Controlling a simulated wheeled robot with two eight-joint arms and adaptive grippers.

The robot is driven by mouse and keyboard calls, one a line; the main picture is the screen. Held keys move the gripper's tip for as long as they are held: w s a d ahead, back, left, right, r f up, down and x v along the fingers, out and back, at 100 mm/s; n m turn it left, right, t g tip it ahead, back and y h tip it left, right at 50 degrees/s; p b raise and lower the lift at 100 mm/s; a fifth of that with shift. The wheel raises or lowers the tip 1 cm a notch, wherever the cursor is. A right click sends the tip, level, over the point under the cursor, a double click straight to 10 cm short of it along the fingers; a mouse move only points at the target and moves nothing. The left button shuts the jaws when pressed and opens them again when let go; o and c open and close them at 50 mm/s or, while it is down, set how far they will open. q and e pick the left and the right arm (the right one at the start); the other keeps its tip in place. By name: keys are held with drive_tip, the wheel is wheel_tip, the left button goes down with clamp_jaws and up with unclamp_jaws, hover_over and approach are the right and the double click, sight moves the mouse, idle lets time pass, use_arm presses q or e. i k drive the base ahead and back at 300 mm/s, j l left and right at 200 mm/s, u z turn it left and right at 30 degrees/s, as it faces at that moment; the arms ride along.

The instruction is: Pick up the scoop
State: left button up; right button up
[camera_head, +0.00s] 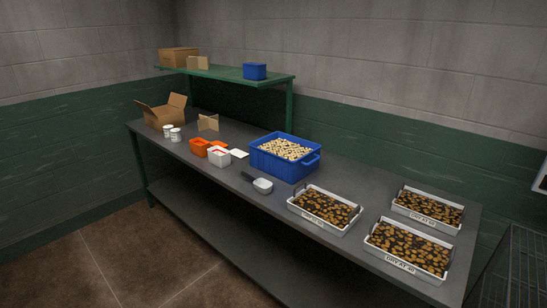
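The scoop (262,186) lies on the grey workbench (180,149), near its front edge. It has a pale bowl and a dark handle that points to the upper left. It sits in front of the blue bin (267,161), apart from it, and to the left of the nearest white tray. Neither of my grippers shows in the head view, so I cannot see their state.
The blue bin holds pale pieces. White trays (318,228) of dark and tan pieces fill the bench's right part. Small orange (198,148) and white (218,159) containers stand left of the scoop. A green shelf (225,74) rises behind.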

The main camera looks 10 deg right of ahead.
sight(263, 186)
drive_tip(key=i+l+u, duration=0.1)
drive_tip(key=i+u, duration=0.25)
drive_tip(key=i, duration=0.25)
drive_tip(key=i+l+u, duration=0.4)
drive_tip(key=i, duration=0.15)
drive_tip(key=i+l+u, duration=0.35)
drive_tip(key=i, duration=0.2)
